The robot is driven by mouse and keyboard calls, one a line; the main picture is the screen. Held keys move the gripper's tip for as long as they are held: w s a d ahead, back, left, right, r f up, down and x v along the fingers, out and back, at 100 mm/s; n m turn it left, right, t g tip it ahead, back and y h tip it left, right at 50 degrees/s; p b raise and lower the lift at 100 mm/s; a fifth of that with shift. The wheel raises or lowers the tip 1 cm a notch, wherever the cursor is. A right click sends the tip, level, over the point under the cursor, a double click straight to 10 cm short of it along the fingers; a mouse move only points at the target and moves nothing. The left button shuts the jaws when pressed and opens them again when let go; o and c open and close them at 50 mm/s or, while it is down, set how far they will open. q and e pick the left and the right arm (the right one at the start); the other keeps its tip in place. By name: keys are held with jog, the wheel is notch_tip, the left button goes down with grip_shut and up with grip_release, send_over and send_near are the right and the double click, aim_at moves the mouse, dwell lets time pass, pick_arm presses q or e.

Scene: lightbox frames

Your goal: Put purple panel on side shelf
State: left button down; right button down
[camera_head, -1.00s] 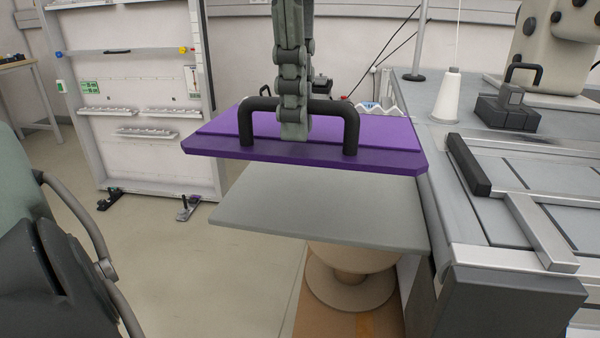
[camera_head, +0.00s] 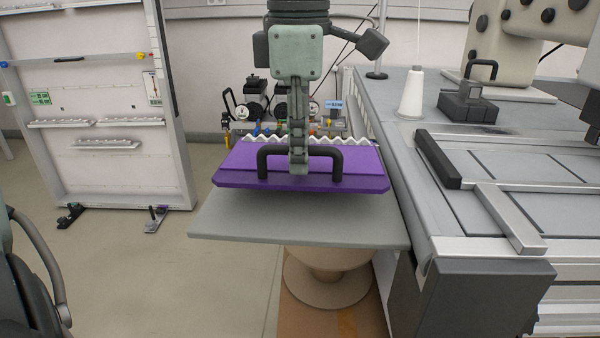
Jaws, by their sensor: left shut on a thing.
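The purple panel (camera_head: 228,176) is a flat slab with a black bar handle (camera_head: 325,151) on top. My left gripper (camera_head: 299,170) is shut on the handle and comes down from above. The panel is level and sits over the far part of the grey side shelf (camera_head: 300,231), which juts out left of the workbench. I cannot tell whether the panel's underside touches the shelf. My right gripper is not in view.
The grey workbench (camera_head: 385,100) stands to the right, with a white thread cone (camera_head: 412,95) and a dark block with a handle (camera_head: 468,106). A white wavy strip and gauges (camera_head: 256,110) lie behind the panel. A white board (camera_head: 110,105) stands at left.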

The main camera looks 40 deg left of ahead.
aim_at(300, 176)
pick_arm(q)
notch_tip(300, 176, down, 4)
jog(key=shift+w+f, duration=0.1)
jog(key=shift+w, duration=0.05)
jog(key=c, duration=1.6)
grip_release()
jog(key=r, duration=1.2)
jog(key=shift+s+d+p, duration=0.15)
jog(key=shift+s+p, duration=0.15)
